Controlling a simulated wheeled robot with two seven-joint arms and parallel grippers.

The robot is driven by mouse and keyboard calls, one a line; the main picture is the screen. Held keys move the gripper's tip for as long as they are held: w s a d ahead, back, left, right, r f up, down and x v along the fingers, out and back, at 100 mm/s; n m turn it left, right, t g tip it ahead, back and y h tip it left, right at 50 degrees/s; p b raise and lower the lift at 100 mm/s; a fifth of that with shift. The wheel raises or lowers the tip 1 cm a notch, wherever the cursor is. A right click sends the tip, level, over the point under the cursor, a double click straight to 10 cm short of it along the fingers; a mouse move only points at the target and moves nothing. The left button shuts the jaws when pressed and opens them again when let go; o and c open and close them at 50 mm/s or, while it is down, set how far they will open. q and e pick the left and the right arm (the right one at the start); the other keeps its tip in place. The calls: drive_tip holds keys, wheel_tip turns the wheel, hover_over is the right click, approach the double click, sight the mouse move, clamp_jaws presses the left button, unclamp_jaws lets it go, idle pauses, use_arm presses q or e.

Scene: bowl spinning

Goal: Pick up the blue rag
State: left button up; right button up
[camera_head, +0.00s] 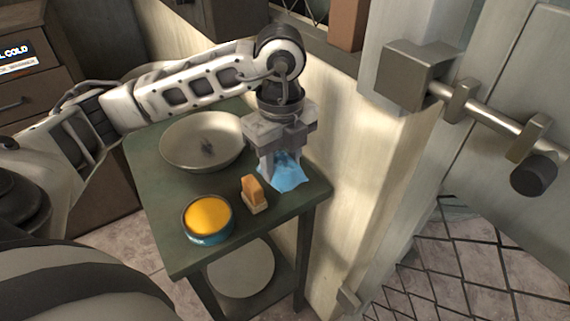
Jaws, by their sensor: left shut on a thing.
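The blue rag (287,173) lies crumpled near the right back edge of the small green table (174,234). My left gripper (281,174) points down over it with its fingers shut on the rag. The fingers hide part of the rag, and I cannot tell whether it still touches the tabletop. My right gripper is not in view.
A pale bowl (177,148) with a dark mark inside stands left of the rag. A blue tin with yellow contents (208,216) and a small orange-and-tan block (254,193) stand in front. A wall and a metal latch (466,103) are at right.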

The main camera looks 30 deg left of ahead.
use_arm(q)
drive_tip(key=s+d+r, duration=0.4)
drive_tip(key=s+r, duration=0.1)
drive_tip(key=s, duration=0.4)
drive_tip(key=shift+s+r, duration=0.15)
drive_tip(key=shift+s, duration=0.05)
drive_tip(key=shift+o, duration=0.4)
